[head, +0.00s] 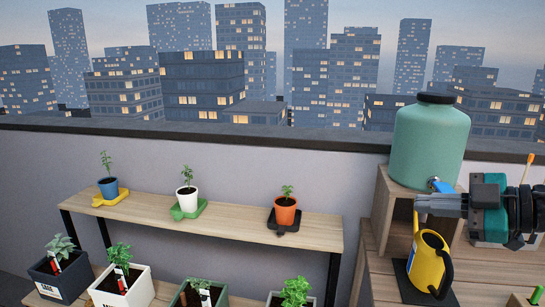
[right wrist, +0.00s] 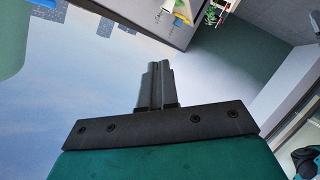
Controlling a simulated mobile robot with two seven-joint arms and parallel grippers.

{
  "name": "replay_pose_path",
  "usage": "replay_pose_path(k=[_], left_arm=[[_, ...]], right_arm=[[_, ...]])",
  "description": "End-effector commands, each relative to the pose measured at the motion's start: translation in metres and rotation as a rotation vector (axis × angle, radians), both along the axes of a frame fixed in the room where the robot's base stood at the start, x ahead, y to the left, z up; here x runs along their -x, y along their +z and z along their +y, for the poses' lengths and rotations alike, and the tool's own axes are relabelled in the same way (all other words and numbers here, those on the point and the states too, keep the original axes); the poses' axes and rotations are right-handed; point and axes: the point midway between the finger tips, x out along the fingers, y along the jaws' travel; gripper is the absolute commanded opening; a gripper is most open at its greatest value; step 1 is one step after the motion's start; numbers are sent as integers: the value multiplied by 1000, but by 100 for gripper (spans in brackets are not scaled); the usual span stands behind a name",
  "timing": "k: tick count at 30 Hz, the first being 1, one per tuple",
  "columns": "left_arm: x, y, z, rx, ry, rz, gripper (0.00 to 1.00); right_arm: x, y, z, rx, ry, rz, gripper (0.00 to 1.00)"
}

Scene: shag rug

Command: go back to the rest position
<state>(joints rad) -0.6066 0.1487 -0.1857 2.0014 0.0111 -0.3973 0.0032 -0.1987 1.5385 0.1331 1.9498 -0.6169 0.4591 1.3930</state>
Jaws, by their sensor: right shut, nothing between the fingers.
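My right gripper (head: 428,205) is shut and empty in the head view. It is in front of the wooden stand under the green water tank, close to the tank's blue tap (head: 443,187); I cannot tell whether they touch. In the right wrist view its fingers (right wrist: 157,85) are together with nothing between them. The yellow watering can (head: 428,262) stands upright below the gripper, on a dark mat. My left gripper is in neither view.
The green tank (head: 430,140) stands on a wooden box stand (head: 385,205) on the right table. A wooden shelf (head: 235,224) on the left holds a blue pot (head: 108,188), a white pot (head: 187,200) and an orange pot (head: 286,211). Several planters (head: 125,285) stand below.

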Motion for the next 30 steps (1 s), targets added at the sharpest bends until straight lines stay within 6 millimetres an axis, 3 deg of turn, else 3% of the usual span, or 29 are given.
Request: replay_pose_path(k=[6, 11, 16, 21, 25, 30], left_arm=[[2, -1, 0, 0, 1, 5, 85], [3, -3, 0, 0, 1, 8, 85], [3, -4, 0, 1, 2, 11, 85], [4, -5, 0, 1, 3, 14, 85], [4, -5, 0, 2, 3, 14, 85], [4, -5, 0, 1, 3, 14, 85]], right_arm=[[-5, -50, -7, -254, -357, -142, 0], [12, -106, -21, -315, -685, -86, 0], [56, -181, -19, -283, -990, 138, 0], [116, -243, 10, -189, -1149, 459, 0], [154, -268, 36, -125, -1171, 655, 0], [194, -285, 68, -63, -1142, 863, 0]])
